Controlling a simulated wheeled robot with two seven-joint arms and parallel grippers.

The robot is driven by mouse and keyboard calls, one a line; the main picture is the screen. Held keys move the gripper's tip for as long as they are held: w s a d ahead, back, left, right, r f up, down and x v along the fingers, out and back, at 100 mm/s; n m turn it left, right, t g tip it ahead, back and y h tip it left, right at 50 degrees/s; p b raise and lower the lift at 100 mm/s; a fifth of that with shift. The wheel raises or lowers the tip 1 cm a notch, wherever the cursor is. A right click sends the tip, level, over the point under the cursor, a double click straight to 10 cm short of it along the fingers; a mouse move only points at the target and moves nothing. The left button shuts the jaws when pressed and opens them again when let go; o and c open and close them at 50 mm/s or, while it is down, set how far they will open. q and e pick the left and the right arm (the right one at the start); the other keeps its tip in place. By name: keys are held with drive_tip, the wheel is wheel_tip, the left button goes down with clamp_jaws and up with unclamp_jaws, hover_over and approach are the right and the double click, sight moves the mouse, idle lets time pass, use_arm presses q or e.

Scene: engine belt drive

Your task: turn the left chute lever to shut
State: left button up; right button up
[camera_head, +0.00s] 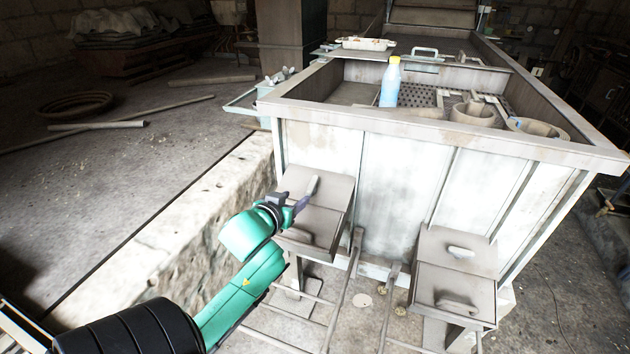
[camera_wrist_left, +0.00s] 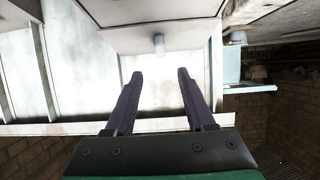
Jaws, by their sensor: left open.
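The left chute (camera_head: 335,192) is a grey metal box on the front of the large bin. Its small pale lever (camera_head: 312,186) is on the upper face and points up and away. A second handle (camera_head: 298,236) sits lower on the same chute. My left gripper (camera_head: 298,203) is open, with its dark fingers close to the lever in the head view; I cannot tell whether they touch it. In the left wrist view the two fingers (camera_wrist_left: 157,78) are spread with nothing between them, and a small pale peg (camera_wrist_left: 158,42) shows just beyond the tips. My right gripper is not in view.
The right chute (camera_head: 430,280) has a crosswise lever (camera_head: 461,253) and a lower handle (camera_head: 457,304). Metal rails (camera_head: 345,290) run between the chutes. A rough stone ledge (camera_head: 185,240) lies left of the bin.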

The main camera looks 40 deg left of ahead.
sight(311, 187)
use_arm(q)
drive_tip(key=x, duration=0.5)
drive_tip(key=shift+w+a+r, duration=0.1)
drive_tip(key=shift+w, duration=0.15)
drive_tip(key=x, duration=0.7)
clamp_jaws()
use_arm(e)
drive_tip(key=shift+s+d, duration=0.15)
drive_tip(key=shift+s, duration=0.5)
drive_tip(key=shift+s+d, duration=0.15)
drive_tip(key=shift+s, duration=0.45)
